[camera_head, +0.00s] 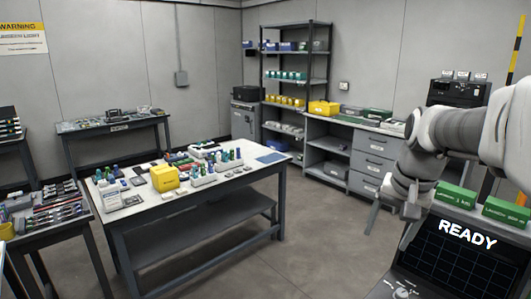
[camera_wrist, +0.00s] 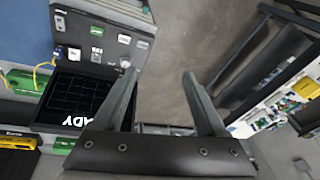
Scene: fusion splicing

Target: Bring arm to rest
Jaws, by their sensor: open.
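My arm (camera_head: 455,135) reaches in from the right edge of the head view, bent, with its end hanging low. My gripper (camera_head: 390,226) points down beside the machine with the READY screen (camera_head: 448,255). In the wrist view my gripper (camera_wrist: 160,78) has its two dark fingers spread apart, with nothing between them but bare floor. The same machine (camera_wrist: 100,40) lies left of the fingers there, with a dark gridded screen, a green label and a round knob. The gripper looks apart from it, though the exact gap is hard to tell.
Two green boxes (camera_head: 480,204) sit on top of the machine. A white-topped workbench (camera_head: 240,178) with a yellow box (camera_head: 164,178) and several small bottles stands at centre left. Shelves (camera_head: 296,65) and a drawer cabinet (camera_head: 370,165) line the back. The floor (camera_head: 310,235) between is clear.

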